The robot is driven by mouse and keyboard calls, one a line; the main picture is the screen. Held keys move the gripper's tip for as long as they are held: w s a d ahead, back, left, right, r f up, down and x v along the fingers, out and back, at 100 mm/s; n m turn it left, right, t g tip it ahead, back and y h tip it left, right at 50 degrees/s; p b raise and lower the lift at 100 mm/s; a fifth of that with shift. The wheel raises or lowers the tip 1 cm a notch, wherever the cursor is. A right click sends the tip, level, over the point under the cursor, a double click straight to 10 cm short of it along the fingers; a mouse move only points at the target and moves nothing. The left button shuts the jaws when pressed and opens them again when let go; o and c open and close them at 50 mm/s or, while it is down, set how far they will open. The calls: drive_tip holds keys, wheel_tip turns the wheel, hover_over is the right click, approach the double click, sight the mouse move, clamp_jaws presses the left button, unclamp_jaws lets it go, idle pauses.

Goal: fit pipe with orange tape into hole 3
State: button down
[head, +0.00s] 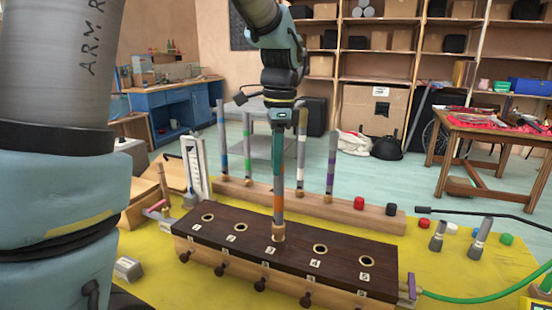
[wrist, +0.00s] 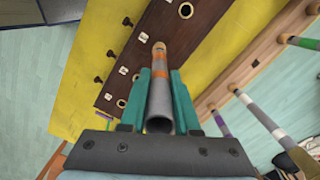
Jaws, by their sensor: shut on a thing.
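My gripper (head: 279,158) is shut on the grey pipe with orange tape (head: 278,207) and holds it about upright over the dark hole board (head: 225,238). The pipe's tan lower end meets the board at the place of hole 3, behind the label 3 (head: 271,250). The pipe end hides the hole, so I cannot tell how far it is in. In the wrist view the pipe (wrist: 160,103) lies between the two teal fingers (wrist: 161,85), its orange band beyond them and its tan tip against the board (wrist: 205,22).
Behind the board, a wooden rack (head: 335,202) holds several upright pipes with coloured tape. Holes 1, 2, 4 (head: 320,249) and 5 (head: 365,262) are empty. Two short grey pieces (head: 480,235) stand at the right. A green hose (head: 465,298) runs from the board's right end.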

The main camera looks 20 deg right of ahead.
drive_tip(key=shift+f+b, duration=0.35)
drive_tip(key=shift+f, duration=0.4)
drive_tip(key=c, duration=0.6)
unclamp_jaws()
drive_tip(key=shift+o, duration=0.2)
drive_tip(key=shift+r, duration=0.1)
drive_tip(key=r, duration=0.7)
drive_tip(key=r+b, duration=0.1)
drive_tip(key=r, duration=0.2)
drive_tip(key=shift+d+r, duration=0.25)
drive_tip(key=shift+r, duration=0.05)
